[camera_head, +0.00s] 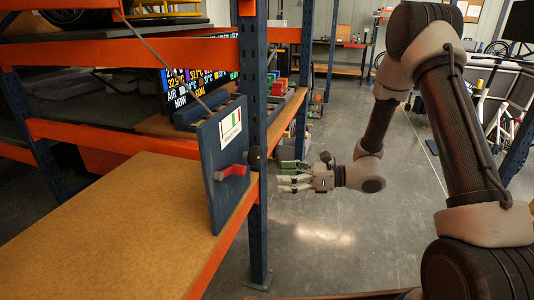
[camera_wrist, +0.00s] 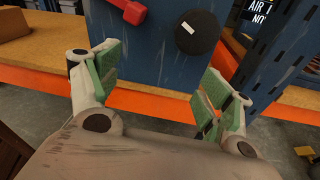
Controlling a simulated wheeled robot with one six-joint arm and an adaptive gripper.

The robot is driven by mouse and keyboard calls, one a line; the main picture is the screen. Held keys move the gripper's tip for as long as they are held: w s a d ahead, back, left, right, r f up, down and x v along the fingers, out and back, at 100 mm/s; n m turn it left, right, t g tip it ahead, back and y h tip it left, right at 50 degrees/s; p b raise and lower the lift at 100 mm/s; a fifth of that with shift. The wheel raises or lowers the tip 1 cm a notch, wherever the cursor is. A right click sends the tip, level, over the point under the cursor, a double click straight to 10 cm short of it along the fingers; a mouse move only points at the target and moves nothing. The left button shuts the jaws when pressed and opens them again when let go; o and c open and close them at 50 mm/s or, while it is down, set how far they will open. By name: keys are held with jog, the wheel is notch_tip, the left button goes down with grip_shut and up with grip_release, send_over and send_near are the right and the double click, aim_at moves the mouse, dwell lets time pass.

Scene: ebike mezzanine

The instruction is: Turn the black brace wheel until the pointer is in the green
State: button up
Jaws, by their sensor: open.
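The black brace wheel (camera_wrist: 197,33) is a round dark disc with a white mark, on a blue panel (camera_wrist: 160,62) in the wrist view. In the head view the wheel (camera_head: 255,156) shows edge-on at the panel's right side. A red handle (camera_wrist: 130,10) sits left of the wheel. It also shows in the head view (camera_head: 230,172). A small white card with green and red bands (camera_head: 231,126) is on the panel; its pointer is too small to read. My gripper (camera_head: 284,179) is open and empty, with green finger pads (camera_wrist: 157,85), short of the panel and apart from the wheel.
The panel stands on a wooden shelf (camera_head: 110,215) with an orange beam. A blue upright post (camera_head: 258,220) stands right beside the wheel. A lit display (camera_head: 200,80) is behind. The grey floor (camera_head: 330,220) below my gripper is clear.

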aim_at(260, 156)
jog(key=w+a+r+m+t, duration=0.1)
jog(key=w+a, duration=0.1)
jog(key=w+a+r+m+t, duration=0.1)
jog(key=w+a, duration=0.1)
jog(key=a, duration=0.1)
jog(key=w+a+r, duration=0.1)
jog(key=w+a, duration=0.1)
jog(key=shift+w+a+r+m+t+y, duration=0.15)
jog(key=shift+w+a+m+t+y, duration=0.05)
jog(key=shift+w+m+t+y, duration=0.2)
jog(key=c, duration=1)
